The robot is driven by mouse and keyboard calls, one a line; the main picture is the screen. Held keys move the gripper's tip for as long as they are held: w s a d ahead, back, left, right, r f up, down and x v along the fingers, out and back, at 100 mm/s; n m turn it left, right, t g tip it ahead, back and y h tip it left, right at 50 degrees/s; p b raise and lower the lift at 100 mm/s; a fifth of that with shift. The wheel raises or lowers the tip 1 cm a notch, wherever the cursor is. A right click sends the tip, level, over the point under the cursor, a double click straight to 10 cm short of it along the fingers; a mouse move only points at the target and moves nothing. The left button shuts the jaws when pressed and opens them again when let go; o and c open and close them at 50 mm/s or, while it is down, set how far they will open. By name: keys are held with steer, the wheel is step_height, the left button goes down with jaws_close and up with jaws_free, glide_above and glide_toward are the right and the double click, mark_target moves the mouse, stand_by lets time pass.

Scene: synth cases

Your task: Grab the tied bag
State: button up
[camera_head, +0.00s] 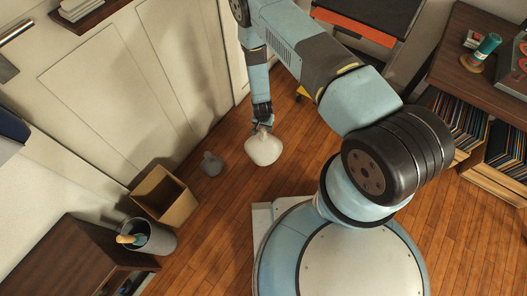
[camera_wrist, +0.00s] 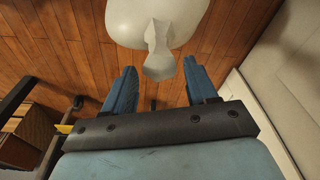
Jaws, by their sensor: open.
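The tied bag (camera_head: 263,150) is white and rounded with a narrow gathered neck, and it sits on the wooden floor in the head view. My gripper (camera_head: 262,122) is right at its neck. In the wrist view the bag (camera_wrist: 155,20) is at the top middle, with its neck pointing down toward my gripper (camera_wrist: 162,85). The two blue fingers are spread apart, and the neck's end lies between their tips in the picture. I cannot tell whether either finger touches it.
A small grey bag-like thing (camera_head: 211,164) lies left of the white bag. An open cardboard box (camera_head: 163,196) and a grey bin (camera_head: 150,237) stand further left. A pale door (camera_head: 110,80) is behind. Wooden shelves with records (camera_head: 460,120) stand at right.

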mark_target(264, 132)
steer(key=shift+w+d+f, duration=0.1)
steer(key=shift+w+f, duration=0.05)
steer(key=shift+f, duration=1.3)
steer(key=shift+w+f, duration=0.15)
steer(key=shift+f, duration=1.25)
jaws_close()
